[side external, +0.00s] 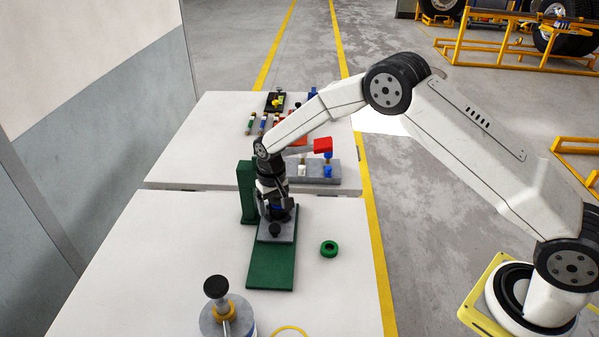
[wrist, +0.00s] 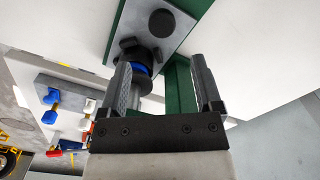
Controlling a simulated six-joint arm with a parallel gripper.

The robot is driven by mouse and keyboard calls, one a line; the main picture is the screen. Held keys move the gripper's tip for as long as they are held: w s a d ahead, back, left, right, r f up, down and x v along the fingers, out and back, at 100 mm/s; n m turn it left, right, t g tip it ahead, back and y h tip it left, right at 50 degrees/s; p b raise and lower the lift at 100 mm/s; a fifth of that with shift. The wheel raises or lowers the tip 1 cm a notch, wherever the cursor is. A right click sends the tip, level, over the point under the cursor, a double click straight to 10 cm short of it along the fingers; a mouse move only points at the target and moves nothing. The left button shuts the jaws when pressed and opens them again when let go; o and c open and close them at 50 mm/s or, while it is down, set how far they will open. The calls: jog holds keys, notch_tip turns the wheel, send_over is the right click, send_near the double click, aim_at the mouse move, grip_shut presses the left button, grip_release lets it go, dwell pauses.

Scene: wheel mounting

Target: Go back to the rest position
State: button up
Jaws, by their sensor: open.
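My gripper (side external: 275,203) is low over a green fixture (side external: 268,268) on the near table, pointing down. In the wrist view its two fingers (wrist: 160,66) are apart. A blue collar with a black part (wrist: 142,68) shows close to the left finger; I cannot tell whether they touch. A grey plate (wrist: 180,30) with a black knob (wrist: 162,22) lies just beyond the fingertips. The fixture's green upright (side external: 246,190) stands directly left of the gripper in the side view. The gripper partly hides the plate and the parts on it.
A green ring (side external: 329,249) lies right of the fixture. A grey cylinder with a black knob (side external: 216,287) stands at the front. Behind, a grey block (side external: 322,173) holds coloured parts, and a red-ended part (side external: 322,145) is near my forearm. Bare table lies left of the fixture.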

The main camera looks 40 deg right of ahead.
jog(key=shift+r, duration=0.35)
jog(key=shift+r, duration=0.1)
jog(key=shift+s+d+r, duration=0.15)
jog(key=shift+s+r, duration=0.05)
jog(key=s+d+r+t, duration=0.1)
jog(key=s+r, duration=0.3)
jog(key=s, duration=0.5)
jog(key=s+d+r+n, duration=0.1)
jog(key=s+d+r, duration=0.2)
jog(key=s, duration=0.6)
jog(key=s+d+r+t, duration=0.1)
jog(key=s+d+r, duration=0.2)
jog(key=s, duration=0.5)
jog(key=shift+s+r+n+t, duration=0.3)
jog(key=shift+s+r+n, duration=0.1)
jog(key=shift+r, duration=0.5)
